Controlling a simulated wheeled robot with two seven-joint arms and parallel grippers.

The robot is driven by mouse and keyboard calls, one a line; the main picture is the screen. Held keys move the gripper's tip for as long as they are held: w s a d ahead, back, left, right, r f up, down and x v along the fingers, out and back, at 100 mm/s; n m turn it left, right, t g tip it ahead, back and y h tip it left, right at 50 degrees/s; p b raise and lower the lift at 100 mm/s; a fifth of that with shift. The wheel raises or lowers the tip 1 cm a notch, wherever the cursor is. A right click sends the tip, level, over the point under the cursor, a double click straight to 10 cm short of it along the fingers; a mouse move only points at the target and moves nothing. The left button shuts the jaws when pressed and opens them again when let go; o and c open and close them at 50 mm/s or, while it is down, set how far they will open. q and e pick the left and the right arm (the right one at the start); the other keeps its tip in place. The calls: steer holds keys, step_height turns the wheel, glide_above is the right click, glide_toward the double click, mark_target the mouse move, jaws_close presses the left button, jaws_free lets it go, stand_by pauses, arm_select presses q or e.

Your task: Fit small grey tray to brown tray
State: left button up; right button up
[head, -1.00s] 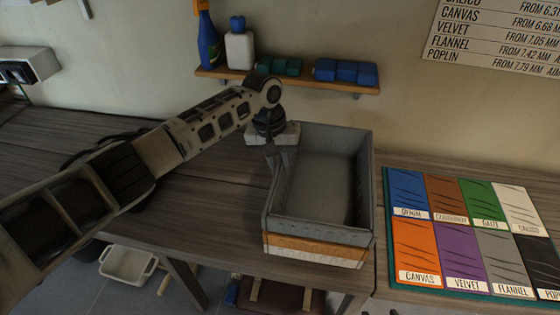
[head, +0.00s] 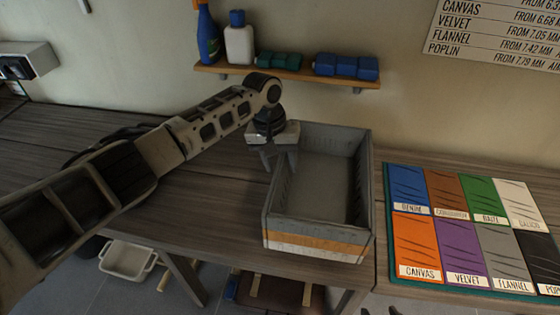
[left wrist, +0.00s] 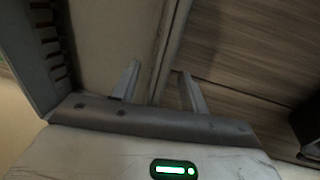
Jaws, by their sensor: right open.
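The small grey tray (head: 318,221) sits upright and empty on top of a stack at the table's front edge. Below it show an orange-brown band, which I take for the brown tray (head: 318,245), and pale bands. I cannot tell exactly how the rims meet. My left gripper (head: 279,165) is at the grey tray's left wall, pointing down. In the left wrist view its two fingers (left wrist: 160,88) stand apart, with the tray wall's edge running between them, and gaps show. My right gripper is not in view.
A board of coloured fabric samples (head: 465,230) lies right of the trays. A shelf (head: 290,78) with bottles and blue and green items is on the wall behind. The wooden table (head: 205,215) is clear left of the stack, below my left arm.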

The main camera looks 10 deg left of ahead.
arm_select(q)
steer(key=shift+f, duration=0.1)
steer(key=shift+a+r, duration=0.25)
steer(key=shift+r, duration=0.9)
step_height(320, 180, up, 14)
steer(key=a, duration=0.2)
steer(key=shift+a+f+b, duration=0.2)
steer(key=shift+f+b, duration=0.05)
steer(key=shift+b, duration=0.1)
arm_select(e)
steer(key=shift+w+a+r, duration=0.15)
arm_select(q)
steer(key=shift+s, duration=0.1)
